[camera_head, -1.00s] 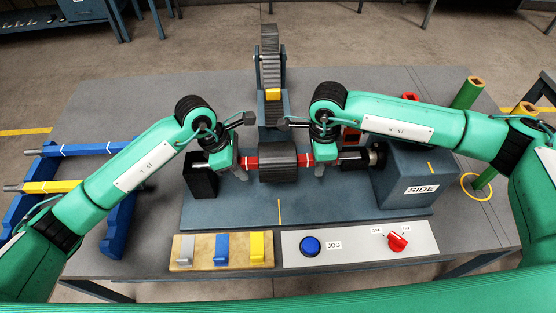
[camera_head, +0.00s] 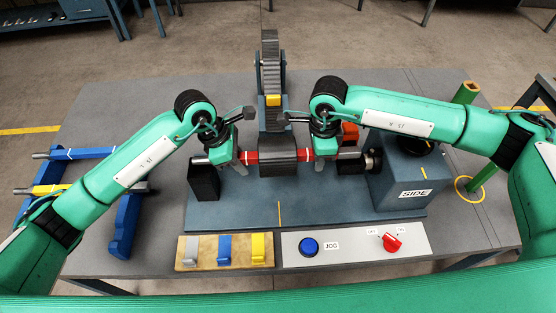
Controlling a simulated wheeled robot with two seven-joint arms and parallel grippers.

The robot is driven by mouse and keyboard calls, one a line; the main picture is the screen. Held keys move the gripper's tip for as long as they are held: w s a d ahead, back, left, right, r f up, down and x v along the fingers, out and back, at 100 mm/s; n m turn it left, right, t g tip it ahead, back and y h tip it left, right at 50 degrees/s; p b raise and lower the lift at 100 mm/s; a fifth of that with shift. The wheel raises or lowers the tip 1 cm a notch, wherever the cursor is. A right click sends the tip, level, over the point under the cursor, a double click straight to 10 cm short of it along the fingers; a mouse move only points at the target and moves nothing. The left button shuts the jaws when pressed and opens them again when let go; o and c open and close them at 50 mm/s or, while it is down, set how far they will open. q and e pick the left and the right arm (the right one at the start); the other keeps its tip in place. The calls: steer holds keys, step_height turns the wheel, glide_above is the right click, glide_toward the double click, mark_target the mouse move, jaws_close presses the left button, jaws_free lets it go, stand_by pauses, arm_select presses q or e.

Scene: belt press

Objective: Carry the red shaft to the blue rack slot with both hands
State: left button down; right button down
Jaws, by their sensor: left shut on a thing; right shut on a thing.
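The red shaft (camera_head: 265,156) lies level across the press, with a black roller (camera_head: 278,157) around its middle. My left gripper (camera_head: 241,158) is shut on the shaft left of the roller. My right gripper (camera_head: 318,157) is shut on it right of the roller. The shaft's grey left end (camera_head: 199,160) shows at the top of a black support block (camera_head: 204,184). The blue rack (camera_head: 124,225) stands at the far left. A blue shaft (camera_head: 85,153) and a yellow-banded shaft (camera_head: 47,188) lie across it.
The grey motor box marked SIDE (camera_head: 405,178) stands right of the shaft. A belt wheel upright (camera_head: 270,70) stands behind the roller. In front are coloured blocks on a wooden board (camera_head: 210,265), the blue JOG button (camera_head: 308,245) and a red switch (camera_head: 391,243). A green post (camera_head: 476,181) stands right.

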mark_target(241, 156)
arm_select(q)
steer(key=shift+r+p, duration=0.3)
steer(key=shift+r, duration=0.4)
arm_select(e)
steer(key=shift+r, duration=0.65)
steer(key=shift+r, duration=0.1)
